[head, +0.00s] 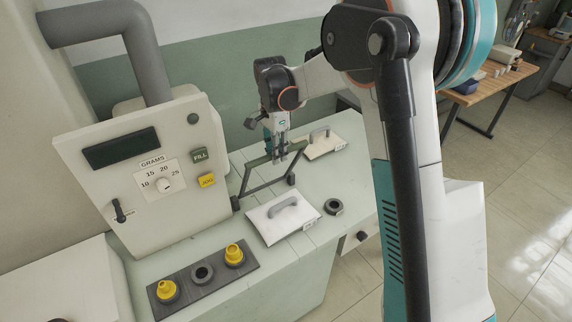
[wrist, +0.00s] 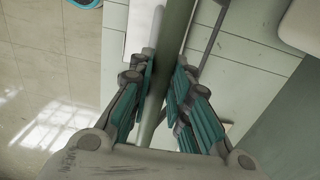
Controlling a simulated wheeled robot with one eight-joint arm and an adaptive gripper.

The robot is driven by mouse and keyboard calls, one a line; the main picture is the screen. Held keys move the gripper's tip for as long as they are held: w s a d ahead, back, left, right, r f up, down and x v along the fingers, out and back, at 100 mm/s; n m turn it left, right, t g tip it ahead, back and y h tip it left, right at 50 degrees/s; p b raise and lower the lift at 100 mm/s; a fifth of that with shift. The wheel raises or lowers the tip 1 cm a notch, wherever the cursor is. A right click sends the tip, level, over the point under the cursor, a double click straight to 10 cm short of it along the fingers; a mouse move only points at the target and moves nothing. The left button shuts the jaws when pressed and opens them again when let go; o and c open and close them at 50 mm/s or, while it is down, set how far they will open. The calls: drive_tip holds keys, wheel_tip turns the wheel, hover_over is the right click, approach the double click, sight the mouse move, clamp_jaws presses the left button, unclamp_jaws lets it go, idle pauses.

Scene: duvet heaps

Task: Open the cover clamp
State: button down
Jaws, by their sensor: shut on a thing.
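The cover clamp (head: 262,186) is a thin frame with a green crossbar and dark side arms. In the head view it stands raised and tilted above the counter, with dark pivots low at its sides. My gripper (head: 280,156) reaches down from above and is shut on the green crossbar. In the wrist view the crossbar (wrist: 178,38) runs between the teal finger pads of my gripper (wrist: 160,95). A white cover (head: 268,224) with a grey handle lies flat on the counter in front of the clamp. A second white cover (head: 323,147) lies behind it.
A dispenser (head: 130,205) with a dial and FILL button stands at left. A dark tray (head: 217,279) with yellow-topped parts lies in front. A black ring (head: 333,207) sits right of the near cover. The counter ends at right, above tiled floor.

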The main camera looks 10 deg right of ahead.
drive_tip(key=shift+g+h, duration=0.3)
drive_tip(key=shift+g, duration=0.4)
drive_tip(key=shift+w+a+r+p, duration=0.1)
drive_tip(key=shift+w+a+r, duration=0.15)
drive_tip(key=shift+w, duration=0.5)
drive_tip(key=shift+w+a+r+p, duration=0.15)
drive_tip(key=shift+w+a, duration=0.1)
drive_tip(key=shift+w, duration=0.45)
drive_tip(key=shift+w+a+r+p, duration=0.1)
drive_tip(key=shift+w+a+r, duration=0.15)
drive_tip(key=shift+w, duration=0.5)
drive_tip(key=c, duration=1.8)
unclamp_jaws()
drive_tip(key=o, duration=0.3)
drive_tip(key=shift+w+f, duration=0.15)
drive_tip(key=shift+w, duration=0.1)
drive_tip(key=v, duration=1.2)
drive_tip(key=shift+s, duration=0.15)
